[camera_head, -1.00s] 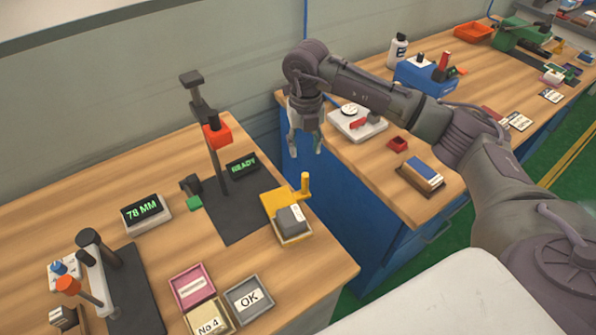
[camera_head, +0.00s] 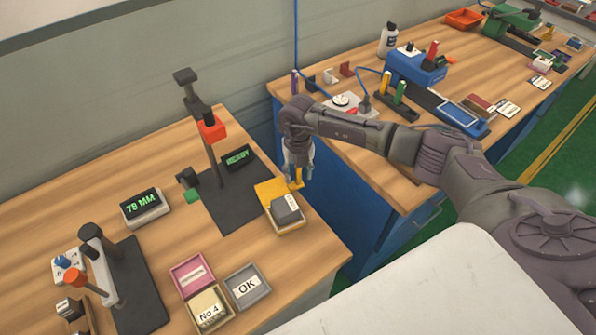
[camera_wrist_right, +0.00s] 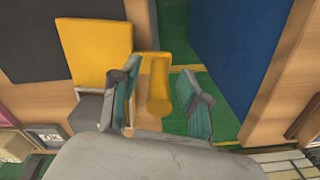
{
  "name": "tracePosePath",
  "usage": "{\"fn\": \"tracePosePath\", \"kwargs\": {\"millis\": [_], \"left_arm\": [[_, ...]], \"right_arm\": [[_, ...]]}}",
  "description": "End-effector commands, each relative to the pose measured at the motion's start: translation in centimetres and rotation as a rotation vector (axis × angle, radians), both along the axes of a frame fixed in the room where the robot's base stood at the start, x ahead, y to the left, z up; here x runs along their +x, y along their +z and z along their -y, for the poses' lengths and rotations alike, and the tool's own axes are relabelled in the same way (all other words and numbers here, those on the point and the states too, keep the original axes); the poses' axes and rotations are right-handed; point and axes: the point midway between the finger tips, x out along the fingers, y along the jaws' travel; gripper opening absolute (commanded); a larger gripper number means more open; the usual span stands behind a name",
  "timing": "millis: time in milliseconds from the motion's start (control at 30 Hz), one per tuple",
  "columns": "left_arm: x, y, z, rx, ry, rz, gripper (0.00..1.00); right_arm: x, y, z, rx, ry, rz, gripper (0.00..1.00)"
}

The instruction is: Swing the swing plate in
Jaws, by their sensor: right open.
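The yellow swing plate (camera_head: 268,191) is at the right edge of the left table, beside the dark base of a press stand. In the right wrist view the plate (camera_wrist_right: 95,48) is upper left and the post (camera_wrist_right: 158,88) stands between the two fingers of my right gripper (camera_wrist_right: 160,108). The fingers are open, one on each side of the post, with a gap visible on the right. My left gripper is not in view.
The press stand (camera_head: 208,135) with a red head rises close left of the plate. A "READY" display (camera_head: 239,158), a "78 MM" display (camera_head: 145,207) and small trays (camera_head: 247,287) share the table. A blue-sided bench (camera_head: 345,215) stands across a narrow gap at right.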

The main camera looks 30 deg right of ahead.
Motion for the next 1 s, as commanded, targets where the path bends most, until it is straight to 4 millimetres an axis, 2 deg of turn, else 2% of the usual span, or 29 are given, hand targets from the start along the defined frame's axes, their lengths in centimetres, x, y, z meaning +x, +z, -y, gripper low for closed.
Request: {"fn": "tracePosePath", "kwargs": {"millis": [100,133,300,400,1000], "left_arm": [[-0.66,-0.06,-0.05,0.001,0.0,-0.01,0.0],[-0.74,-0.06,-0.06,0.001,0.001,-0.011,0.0],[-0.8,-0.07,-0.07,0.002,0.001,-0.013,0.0],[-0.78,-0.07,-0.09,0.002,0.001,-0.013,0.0],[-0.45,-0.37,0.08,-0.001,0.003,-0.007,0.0]], "right_arm": [[-0.01,0.0,-0.02,0.0,0.0,0.0,0.45],[-0.01,0.0,-0.02,0.0,0.0,0.0,0.42],[-0.01,0.02,-0.03,0.0,0.0,-0.001,0.14],[-0.01,0.03,-0.02,0.0,0.0,-0.001,0.0],[0.21,-0.03,-0.04,0.0,-0.019,0.0,0.0]]}}
